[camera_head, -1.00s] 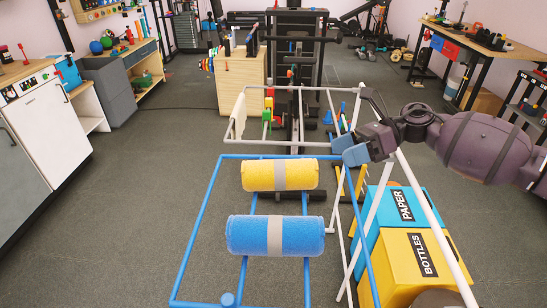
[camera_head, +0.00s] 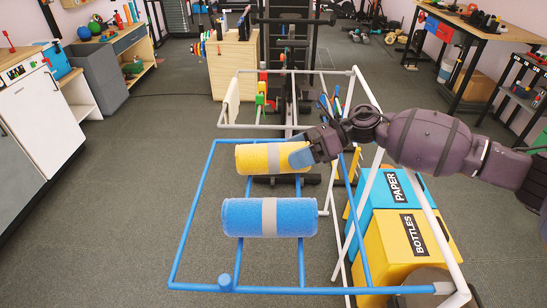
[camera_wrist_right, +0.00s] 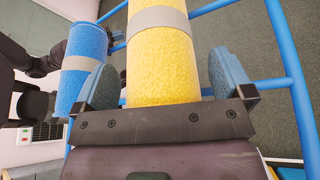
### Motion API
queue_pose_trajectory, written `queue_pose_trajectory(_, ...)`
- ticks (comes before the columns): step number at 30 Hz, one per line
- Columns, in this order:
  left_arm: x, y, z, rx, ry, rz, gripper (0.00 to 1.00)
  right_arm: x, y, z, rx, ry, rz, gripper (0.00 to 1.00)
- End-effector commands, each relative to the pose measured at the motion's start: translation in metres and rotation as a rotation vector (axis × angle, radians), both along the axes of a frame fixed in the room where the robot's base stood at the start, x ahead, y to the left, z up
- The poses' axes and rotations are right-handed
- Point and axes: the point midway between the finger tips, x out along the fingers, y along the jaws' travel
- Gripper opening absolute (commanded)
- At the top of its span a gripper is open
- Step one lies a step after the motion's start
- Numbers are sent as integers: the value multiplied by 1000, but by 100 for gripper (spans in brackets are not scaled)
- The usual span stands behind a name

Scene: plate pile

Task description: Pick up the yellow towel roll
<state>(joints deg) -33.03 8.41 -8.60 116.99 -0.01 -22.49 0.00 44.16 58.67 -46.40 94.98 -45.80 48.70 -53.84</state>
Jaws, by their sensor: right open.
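The yellow towel roll (camera_head: 256,158) with a grey band lies across the blue frame, behind the blue towel roll (camera_head: 245,217). My right gripper (camera_head: 300,156) is at the right end of the yellow roll, its blue finger overlapping that end in the head view. In the right wrist view, the yellow roll (camera_wrist_right: 162,65) runs between the two open blue fingers of my right gripper (camera_wrist_right: 160,85). A gap shows between the roll and each finger. The blue roll (camera_wrist_right: 84,60) is left of the left finger there.
The blue tube frame (camera_head: 190,220) surrounds both rolls, and a white frame (camera_head: 362,90) stands behind and to the right. A blue PAPER bin (camera_head: 372,203) and yellow BOTTLES bin (camera_head: 385,255) stand at right. Bare floor (camera_head: 110,220) lies left of the frame.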

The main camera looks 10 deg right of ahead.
Motion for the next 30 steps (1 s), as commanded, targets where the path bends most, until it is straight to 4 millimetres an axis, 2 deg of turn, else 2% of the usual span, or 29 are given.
queue_pose_trajectory(9, 0, 0, 0, 0, 1, 0, 0, 0, 5, -2, 0, 0, -1, 98)
queue_pose_trajectory(11, 0, 0, 0, 0, 1, 0, 0, 0, 5, -2, 0, 0, -1, 91)
queue_pose_trajectory(21, 0, 0, -1, 0, 2, 0, 0, 0, 5, -2, 0, 0, -1, 40)
queue_pose_trajectory(30, 0, 0, 0, -1, 1, 1, 0, 1, 5, 2, -1, -2, 0, 40)
